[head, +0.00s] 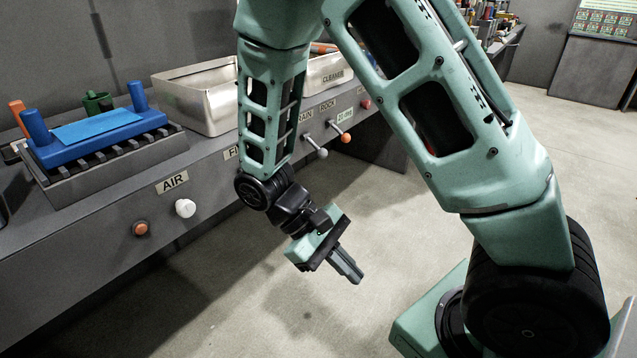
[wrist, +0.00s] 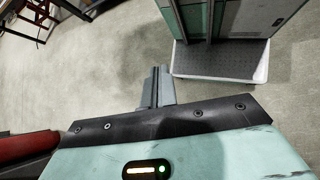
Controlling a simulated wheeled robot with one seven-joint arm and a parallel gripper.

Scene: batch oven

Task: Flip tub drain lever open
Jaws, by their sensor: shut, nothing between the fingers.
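My gripper (head: 346,264) hangs over the open floor in front of the bench in the head view, fingers together and empty. It also shows in the wrist view (wrist: 158,75), pointing at bare floor. A grey-knobbed lever (head: 320,152) sticks out of the bench front under a partly hidden label ending in "RAIN" (head: 305,116). My gripper is below it and apart from it. An orange-knobbed lever (head: 345,137) stands right of it under the "ROCK" label (head: 328,105). The metal tub (head: 190,92) sits on the bench top, partly behind my arm.
The bench front also has a white knob (head: 185,208) near the "AIR" label (head: 172,183), an orange button (head: 141,228) and a red knob (head: 366,103). A blue block with two handles (head: 100,132) rests on a slatted stand. Floor (head: 220,300) is clear around my gripper.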

